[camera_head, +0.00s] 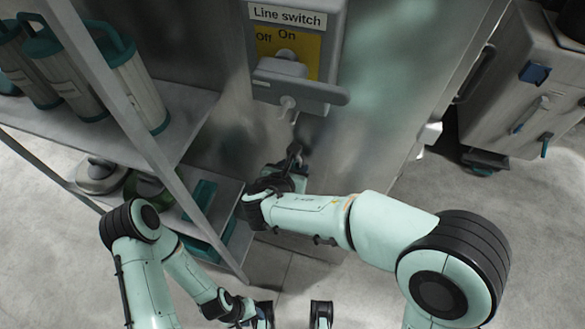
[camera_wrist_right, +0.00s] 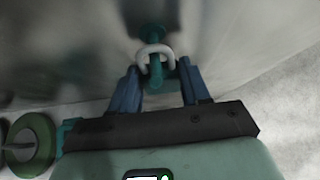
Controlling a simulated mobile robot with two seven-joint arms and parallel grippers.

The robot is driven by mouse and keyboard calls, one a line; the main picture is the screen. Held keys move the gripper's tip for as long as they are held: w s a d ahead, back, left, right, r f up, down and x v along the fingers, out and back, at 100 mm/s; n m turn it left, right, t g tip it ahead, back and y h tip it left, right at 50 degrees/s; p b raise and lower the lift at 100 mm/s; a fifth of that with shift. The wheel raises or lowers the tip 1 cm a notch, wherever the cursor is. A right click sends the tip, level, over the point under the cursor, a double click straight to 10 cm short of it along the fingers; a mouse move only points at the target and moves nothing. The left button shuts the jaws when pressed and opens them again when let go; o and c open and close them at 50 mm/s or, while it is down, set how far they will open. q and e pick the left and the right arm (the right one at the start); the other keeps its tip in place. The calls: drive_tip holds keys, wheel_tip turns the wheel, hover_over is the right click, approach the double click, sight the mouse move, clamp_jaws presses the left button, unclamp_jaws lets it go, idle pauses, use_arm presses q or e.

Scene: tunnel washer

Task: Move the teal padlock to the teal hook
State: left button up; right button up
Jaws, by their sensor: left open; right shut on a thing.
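My right gripper (camera_wrist_right: 160,92) is shut on the teal padlock (camera_wrist_right: 168,78), close to the steel wall. Only a little of the padlock's teal body shows between the blue fingers. Its pale shackle (camera_wrist_right: 142,56) loops around the teal hook (camera_wrist_right: 152,32) in the right wrist view; whether it rests on the hook I cannot tell. In the head view my right gripper (camera_head: 294,160) is below the switch box, and the padlock and hook are too dark and small to make out. My left gripper (camera_head: 292,313) is open and empty at the bottom edge.
The line switch (camera_head: 290,72) on the wall has a pale loop (camera_head: 287,104) below its handle. A metal shelf (camera_head: 184,105) with teal-topped canisters (camera_head: 135,85) stands at the left. A grey cart (camera_head: 525,90) stands at the right. The floor (camera_head: 540,220) at right is clear.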

idle(0.3)
drive_tip(key=o, duration=1.2)
drive_tip(key=shift+c, duration=0.2)
drive_tip(key=p+v, duration=0.1)
drive_tip(key=v, duration=1.2)
drive_tip(key=shift+s, duration=0.2)
drive_tip(key=shift+a+r, duration=0.1)
